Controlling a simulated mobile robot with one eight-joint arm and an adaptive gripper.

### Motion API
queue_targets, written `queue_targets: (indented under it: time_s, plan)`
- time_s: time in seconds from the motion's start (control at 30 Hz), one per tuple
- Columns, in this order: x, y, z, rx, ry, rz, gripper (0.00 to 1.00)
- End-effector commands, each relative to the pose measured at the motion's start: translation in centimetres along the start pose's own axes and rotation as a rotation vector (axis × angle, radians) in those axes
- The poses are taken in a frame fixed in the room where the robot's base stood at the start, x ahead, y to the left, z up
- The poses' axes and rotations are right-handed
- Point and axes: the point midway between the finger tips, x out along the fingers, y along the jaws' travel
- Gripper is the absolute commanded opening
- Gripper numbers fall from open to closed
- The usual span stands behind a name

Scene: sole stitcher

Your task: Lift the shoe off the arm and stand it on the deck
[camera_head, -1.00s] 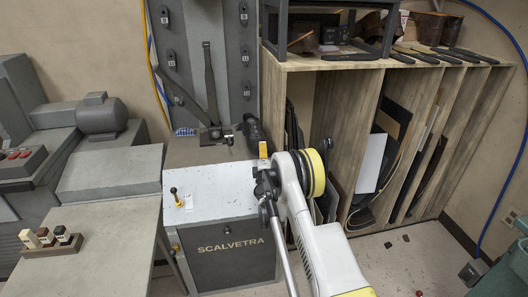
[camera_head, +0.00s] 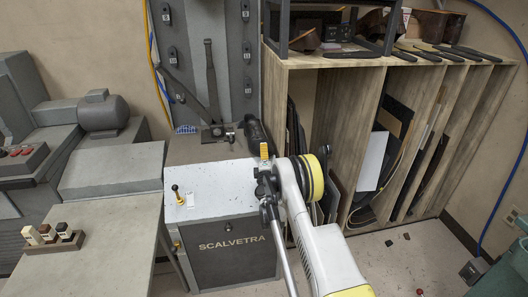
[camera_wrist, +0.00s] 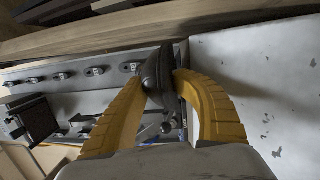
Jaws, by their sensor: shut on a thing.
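The dark shoe (camera_head: 255,132) stands out above the back right of the machine's deck, beside the machine's arm (camera_head: 216,134). In the head view a narrow gap seems to lie between them. My gripper (camera_head: 264,150), with yellow fingers, is at the shoe's near end. In the wrist view the yellow fingers (camera_wrist: 160,82) are closed on the dark shoe (camera_wrist: 156,72), which hides part of the machine behind. The deck (camera_head: 215,180) is a pale, worn top above the SCALVETRA front; it also shows in the wrist view (camera_wrist: 262,85). Whether the shoe touches anything else cannot be told.
The deck's middle is bare. A wooden rack (camera_head: 345,110) with sheets stands close on the right. A grey table (camera_head: 110,225) with small blocks lies at left.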

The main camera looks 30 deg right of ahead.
Motion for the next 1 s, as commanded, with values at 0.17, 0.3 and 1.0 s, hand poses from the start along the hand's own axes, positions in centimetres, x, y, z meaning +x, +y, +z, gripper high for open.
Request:
queue_targets:
  time_s: [0.17,0.3,1.0]
  plan:
    - [0.0,0.0,0.0,0.0,-0.001,0.0,0.0]
    - [0.0,-0.2,0.0,0.0,-0.001,0.0,0.0]
    - [-0.2,-1.4,-0.1,0.0,-0.001,0.0,0.35]
